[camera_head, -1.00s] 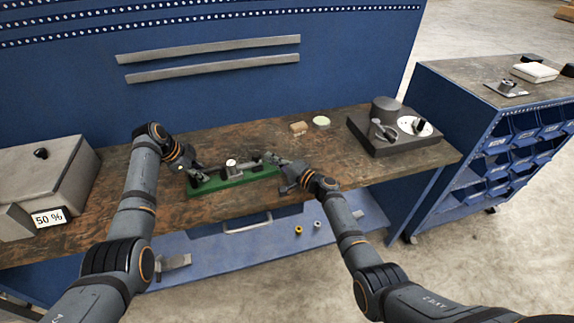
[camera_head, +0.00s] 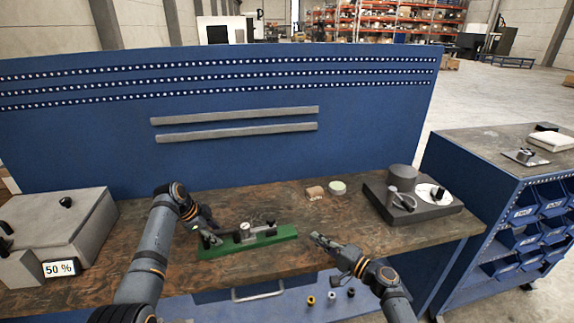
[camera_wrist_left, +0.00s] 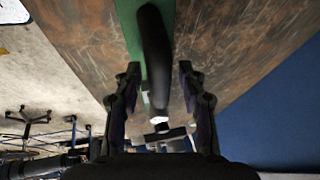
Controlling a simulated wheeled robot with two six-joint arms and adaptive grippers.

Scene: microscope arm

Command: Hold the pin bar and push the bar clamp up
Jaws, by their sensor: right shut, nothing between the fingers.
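A green base (camera_head: 262,240) lies on the workbench and carries a row of dark and metal parts, including a round light-topped piece (camera_head: 245,229). I cannot tell the pin bar from the bar clamp at this size. My left gripper (camera_head: 208,226) is at the left end of the base. In the left wrist view its fingers (camera_wrist_left: 160,88) stand apart on either side of a dark rod (camera_wrist_left: 155,50), with gaps beside it, above the green base (camera_wrist_left: 132,35). My right gripper (camera_head: 316,238) is shut and empty, just right of the base's right end.
A grey box (camera_head: 60,228) with a "50 %" display stands at the left. A small tan block (camera_head: 315,193), a pale green disc (camera_head: 337,187) and a dark device (camera_head: 415,207) are at the back right. Bare bench (camera_head: 345,218) lies between the device and the base.

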